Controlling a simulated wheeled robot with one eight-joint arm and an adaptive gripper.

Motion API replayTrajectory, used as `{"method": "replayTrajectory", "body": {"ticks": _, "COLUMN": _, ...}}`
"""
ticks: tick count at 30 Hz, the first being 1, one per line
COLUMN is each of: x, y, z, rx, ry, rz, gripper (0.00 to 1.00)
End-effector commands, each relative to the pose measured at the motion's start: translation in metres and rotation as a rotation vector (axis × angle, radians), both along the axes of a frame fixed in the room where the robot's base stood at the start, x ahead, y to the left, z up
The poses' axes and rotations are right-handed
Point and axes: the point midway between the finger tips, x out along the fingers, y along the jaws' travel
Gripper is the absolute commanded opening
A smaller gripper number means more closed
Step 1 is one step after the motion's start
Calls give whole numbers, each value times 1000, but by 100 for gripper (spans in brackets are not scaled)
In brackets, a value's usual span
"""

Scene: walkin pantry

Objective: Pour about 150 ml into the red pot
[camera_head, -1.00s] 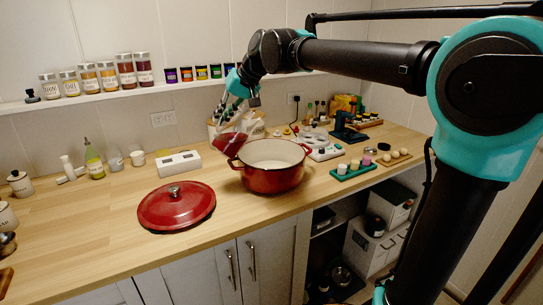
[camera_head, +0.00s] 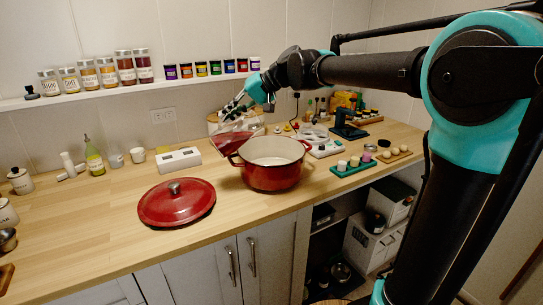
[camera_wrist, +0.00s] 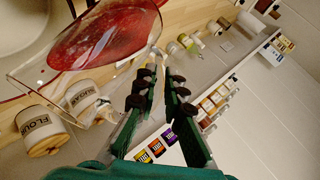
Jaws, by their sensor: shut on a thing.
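The red pot (camera_head: 270,182) stands open on the wooden counter, its pale inside showing. My gripper (camera_head: 238,106) is shut on a clear jug (camera_head: 229,144) holding red liquid. The jug is tilted at the pot's left rim, partly over it; I cannot tell whether it touches. In the wrist view, my gripper's fingers (camera_wrist: 158,98) are close together, and the clear jug (camera_wrist: 30,82) with its red liquid fills the upper left. The grip point is hard to see. No falling stream shows clearly, and the liquid level in the pot cannot be read.
The red lid (camera_head: 177,203) lies on the counter left of the pot. A white box (camera_head: 178,159) stands behind it. A green tray (camera_head: 353,167) with small items is right of the pot. Spice jars (camera_head: 107,73) line the shelf.

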Motion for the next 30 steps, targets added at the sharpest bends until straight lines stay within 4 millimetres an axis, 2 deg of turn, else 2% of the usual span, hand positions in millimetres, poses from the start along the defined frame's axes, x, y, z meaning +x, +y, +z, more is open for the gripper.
{"method": "replayTrajectory", "body": {"ticks": 30, "x": 7, "y": -11, "z": -13, "rx": 126, "ry": 67, "rz": 0, "gripper": 0}}
